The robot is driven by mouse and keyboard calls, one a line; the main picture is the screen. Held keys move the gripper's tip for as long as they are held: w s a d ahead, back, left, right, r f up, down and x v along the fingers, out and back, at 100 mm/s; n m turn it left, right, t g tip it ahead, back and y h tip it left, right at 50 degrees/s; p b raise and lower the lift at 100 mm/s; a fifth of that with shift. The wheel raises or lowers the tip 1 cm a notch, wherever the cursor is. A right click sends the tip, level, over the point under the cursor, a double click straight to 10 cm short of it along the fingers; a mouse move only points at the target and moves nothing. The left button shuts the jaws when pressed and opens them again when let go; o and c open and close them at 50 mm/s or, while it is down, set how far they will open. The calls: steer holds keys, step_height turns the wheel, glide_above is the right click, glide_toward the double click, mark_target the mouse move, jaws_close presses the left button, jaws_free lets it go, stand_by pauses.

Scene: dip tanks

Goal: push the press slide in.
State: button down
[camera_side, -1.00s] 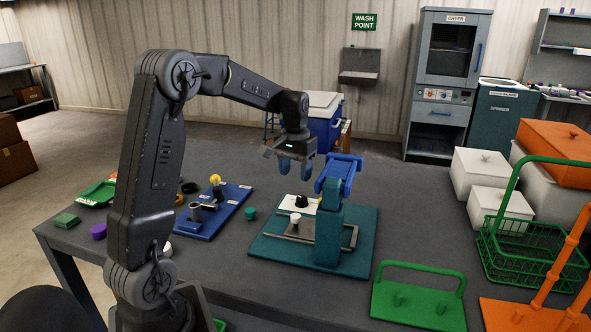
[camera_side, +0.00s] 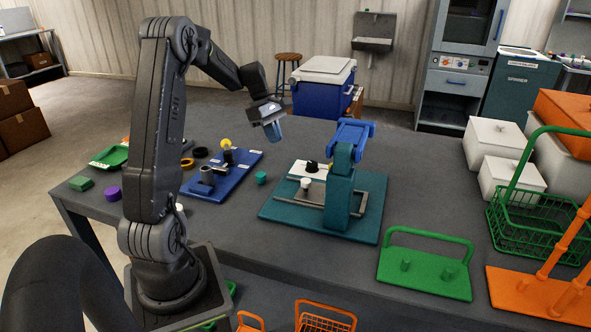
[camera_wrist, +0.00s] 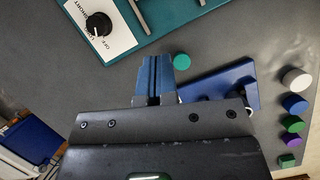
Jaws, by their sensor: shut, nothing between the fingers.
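The press (camera_side: 342,190) stands on a teal base plate (camera_side: 285,211) in the middle of the table, with a blue head (camera_side: 351,134) on top. A grey slide (camera_side: 316,191) with rails and a white knob (camera_side: 306,183) sits low at its left side. Behind it is a white panel with a black dial (camera_side: 311,166). In the wrist view the dial (camera_wrist: 98,24) and part of the rails (camera_wrist: 139,14) show at the top; the press column is out of view. My gripper (camera_side: 273,130) is shut and empty, in the air left of the press, apart from it.
A blue board (camera_side: 230,178) with grey fittings lies left of the press, a small teal cylinder (camera_side: 261,178) between them. A green stand (camera_side: 424,270) is to the right, near a green basket (camera_side: 531,225). Bare table lies in front of the press.

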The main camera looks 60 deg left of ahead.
glide_toward(316, 192)
steer(key=shift+n, duration=0.3)
steer(key=s+a+f, duration=0.4)
steer(key=a, duration=0.1)
steer(key=shift+s+f, duration=0.15)
steer(key=shift+f, duration=0.05)
steer(key=shift+w+d+r, duration=0.1)
steer(key=shift+w+d, duration=0.25)
steer(key=shift+d, duration=0.15)
steer(key=shift+w+d+r, duration=0.1)
steer(key=shift+w+d, duration=0.2)
steer(key=shift+d, duration=0.25)
steer(key=shift+w+d, duration=0.35)
steer(key=shift+d, duration=0.2)
steer(key=shift+w+d, duration=1.45)
steer(key=shift+d, duration=0.05)
